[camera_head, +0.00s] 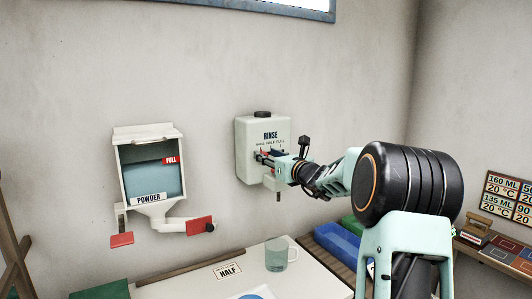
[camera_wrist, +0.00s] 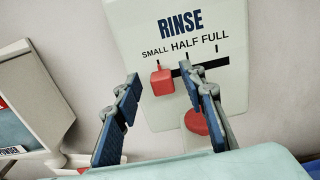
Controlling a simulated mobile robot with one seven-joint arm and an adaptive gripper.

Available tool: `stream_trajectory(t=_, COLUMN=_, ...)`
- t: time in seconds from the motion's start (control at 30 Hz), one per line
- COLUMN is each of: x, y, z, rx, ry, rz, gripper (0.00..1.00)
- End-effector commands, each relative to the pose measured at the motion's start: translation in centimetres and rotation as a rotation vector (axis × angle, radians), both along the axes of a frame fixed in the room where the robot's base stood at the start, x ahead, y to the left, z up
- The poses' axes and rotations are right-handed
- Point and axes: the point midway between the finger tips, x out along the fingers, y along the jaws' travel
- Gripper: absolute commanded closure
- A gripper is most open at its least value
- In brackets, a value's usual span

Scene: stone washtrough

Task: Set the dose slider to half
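The white RINSE dispenser (camera_head: 246,135) hangs on the wall and fills the upper middle of the wrist view (camera_wrist: 135,30). Its face reads SMALL, HALF, FULL above a black track (camera_wrist: 219,63) with tick marks. The red slider knob (camera_wrist: 162,83) sits at the track's left end, below SMALL. My gripper (camera_wrist: 160,78) is open, with its two blue-padded fingers apart on either side of the knob. I see a gap on both sides of it. In the head view my gripper (camera_head: 264,156) is close against the dispenser's front and hides much of the slider.
A red round part (camera_wrist: 196,122) sits below the track near the right finger. A POWDER dispenser (camera_head: 181,135) hangs to the left. Below are a glass mug (camera_head: 277,256), a HALF card (camera_head: 228,271) and a blue bin (camera_head: 337,240).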

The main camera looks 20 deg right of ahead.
Motion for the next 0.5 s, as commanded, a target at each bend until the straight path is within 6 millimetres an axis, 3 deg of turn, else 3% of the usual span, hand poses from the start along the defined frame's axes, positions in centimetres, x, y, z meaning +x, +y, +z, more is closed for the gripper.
stream_trajectory(t=0.2, x=1.27, y=0.26, z=-0.02, rx=0.000, ry=0.001, rz=-0.001, gripper=0.62)
stream_trajectory(t=0.5, x=1.34, y=0.26, z=-0.04, rx=-0.001, ry=0.001, rz=-0.001, gripper=0.66)
